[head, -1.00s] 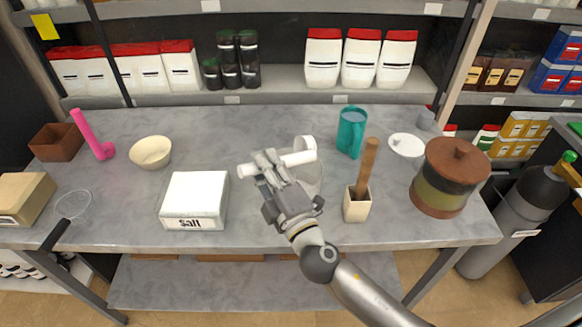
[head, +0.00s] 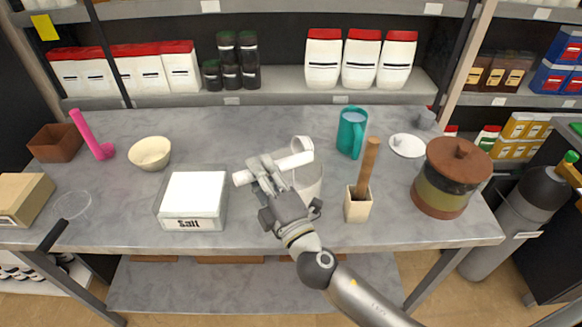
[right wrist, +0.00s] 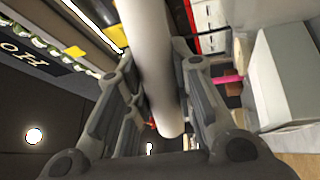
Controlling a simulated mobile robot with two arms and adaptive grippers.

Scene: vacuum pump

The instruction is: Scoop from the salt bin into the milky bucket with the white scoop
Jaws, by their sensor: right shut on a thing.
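My right gripper (head: 268,183) is shut on the handle of the white scoop (head: 285,165). In the right wrist view the white handle (right wrist: 150,70) runs between the fingers. The scoop's round head (head: 301,147) is at the right end of the handle, above the milky bucket (head: 312,188). The bucket stands on the table, partly hidden by the gripper and scoop. The salt bin (head: 193,222), a white box labelled "Salt", stands on the table left of the gripper. My left gripper is not in view.
A beige holder (head: 357,208) with a wooden stick stands right of the bucket. A teal pitcher (head: 351,135) is behind it, and a brown-lidded jar (head: 449,175) is at right. A cream bowl (head: 150,153) and a pink scoop (head: 90,132) are at left. The table's back middle is clear.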

